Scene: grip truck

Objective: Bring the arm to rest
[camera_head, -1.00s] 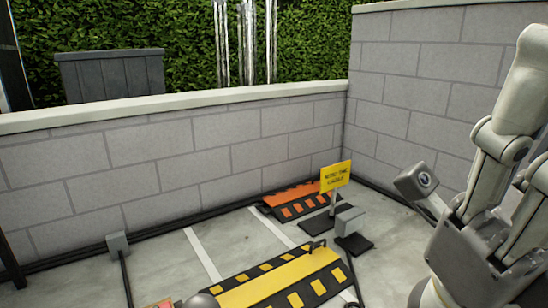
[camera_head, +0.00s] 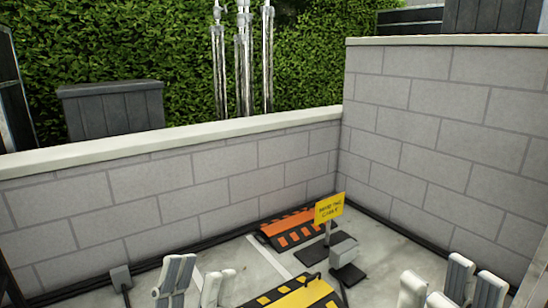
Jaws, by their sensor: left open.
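My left gripper (camera_head: 195,285) shows at the bottom left in the head view, its pale fingers pointing up and apart, with nothing between them. My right gripper (camera_head: 440,287) shows at the bottom right, its fingers also up and apart, with nothing seen between them. Both are cut by the lower picture edge, so most of each arm is hidden. Neither gripper is seen touching anything.
A yellow-black cable ramp (camera_head: 305,296) and an orange-black ramp (camera_head: 290,228) lie on the concrete floor. A yellow sign (camera_head: 329,208) and a grey box (camera_head: 343,250) on a stand are close by. Block walls (camera_head: 160,190) meet in a corner behind. Some floor is clear.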

